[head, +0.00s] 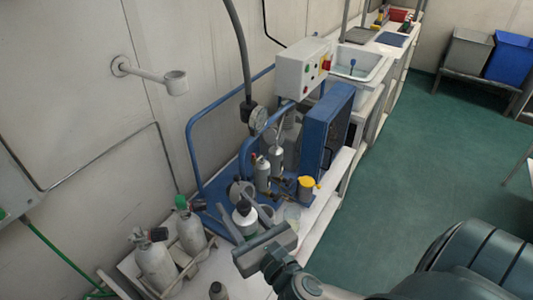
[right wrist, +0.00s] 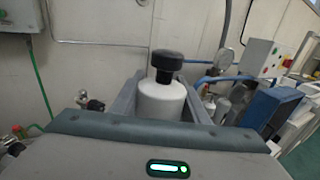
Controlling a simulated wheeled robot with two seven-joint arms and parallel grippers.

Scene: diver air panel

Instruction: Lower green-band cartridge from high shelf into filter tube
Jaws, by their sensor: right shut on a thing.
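My right gripper (head: 244,218) is shut on a white cartridge (head: 245,224) with a black knob on top. In the right wrist view the cartridge (right wrist: 163,102) stands upright between the two grey fingers, knob up. Its lower part is hidden behind the gripper body, and I cannot make out a green band clearly. In the head view it is in front of the blue-framed panel cart. My left gripper is not in view.
Two grey bottles (head: 156,264) stand in a rack at the left. Capped silver cylinders (head: 262,174), a yellow-capped fitting (head: 306,187) and a blue box (head: 325,130) crowd the cart. A gauge (head: 258,117) hangs above.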

